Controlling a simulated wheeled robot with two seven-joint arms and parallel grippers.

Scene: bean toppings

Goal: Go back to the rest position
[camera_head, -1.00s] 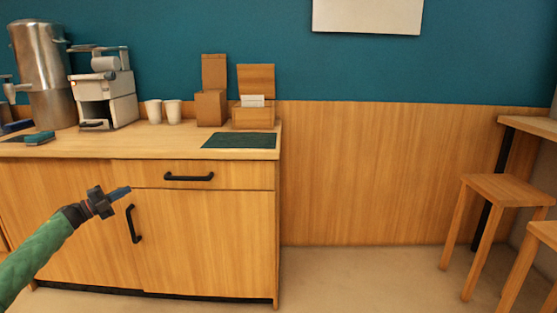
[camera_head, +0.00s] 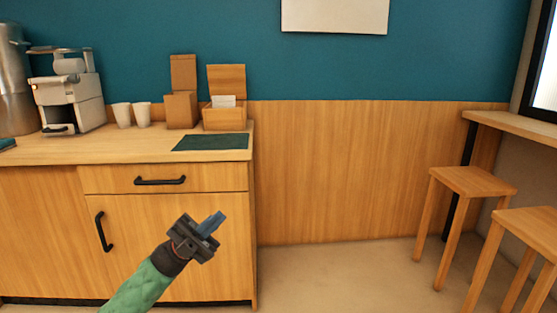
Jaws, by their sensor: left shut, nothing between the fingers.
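My left gripper (camera_head: 211,224) shows at the lower middle left of the head view, at the end of my green-sleeved arm. Its blue fingers are shut with nothing between them, and they point up and to the right. It is held in front of the wooden cabinet (camera_head: 175,215), below the counter edge and below the drawer, and appears apart from both. My right gripper is not in view.
The counter (camera_head: 95,151) carries a coffee machine (camera_head: 68,95), a metal urn (camera_head: 14,85), two white cups (camera_head: 131,114), two open wooden boxes (camera_head: 224,117) and a dark green mat (camera_head: 210,142). Stools (camera_head: 470,182) stand at the right. The floor (camera_head: 345,275) between is clear.

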